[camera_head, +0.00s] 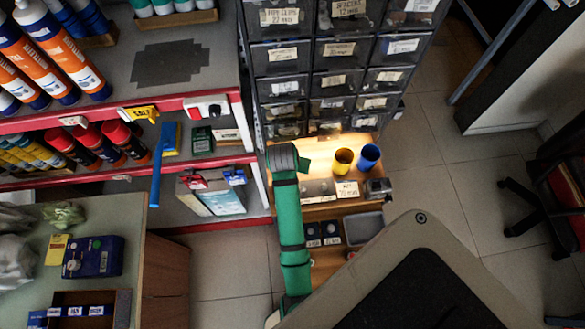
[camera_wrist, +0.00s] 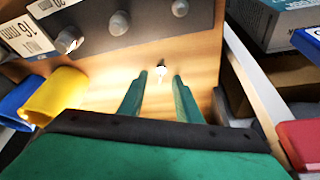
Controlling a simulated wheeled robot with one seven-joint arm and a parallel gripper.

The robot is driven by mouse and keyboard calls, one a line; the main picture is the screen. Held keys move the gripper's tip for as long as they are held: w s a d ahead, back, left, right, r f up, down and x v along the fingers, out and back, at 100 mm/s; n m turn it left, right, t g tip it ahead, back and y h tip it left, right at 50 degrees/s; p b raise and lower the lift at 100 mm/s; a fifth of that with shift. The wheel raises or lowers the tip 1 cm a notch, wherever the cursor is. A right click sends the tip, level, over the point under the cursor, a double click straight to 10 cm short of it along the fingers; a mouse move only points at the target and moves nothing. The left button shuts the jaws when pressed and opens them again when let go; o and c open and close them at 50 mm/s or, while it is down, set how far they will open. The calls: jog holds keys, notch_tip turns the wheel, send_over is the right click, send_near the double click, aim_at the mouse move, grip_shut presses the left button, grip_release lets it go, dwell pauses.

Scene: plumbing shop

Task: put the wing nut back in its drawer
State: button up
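My gripper (camera_wrist: 160,80) is open, with its two green fingers apart and pointing at a wooden surface (camera_wrist: 105,78). A small, shiny, pale thing (camera_wrist: 161,72) shows between the fingertips; it may be the wing nut, but it is too small to be sure. I cannot tell whether the fingers touch it. In the head view my green arm reaches the shelf at the foot of the drawer cabinet (camera_head: 328,34), and hides the fingertips. The cabinet has several dark, labelled drawers; I cannot read a wing nut label. Drawer fronts with round knobs (camera_wrist: 118,23) show in the wrist view.
A yellow cup (camera_head: 343,160) and a blue cup (camera_head: 368,157) stand right of my arm; both show left in the wrist view. A red-edged shelf unit (camera_head: 215,160) with tubes and cans is on the left. Open tiled floor (camera_head: 440,180) lies to the right.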

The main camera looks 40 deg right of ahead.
jog(key=shift+f, duration=0.1)
jog(key=shift+w+d, duration=0.1)
grip_shut()
dwell(0.3)
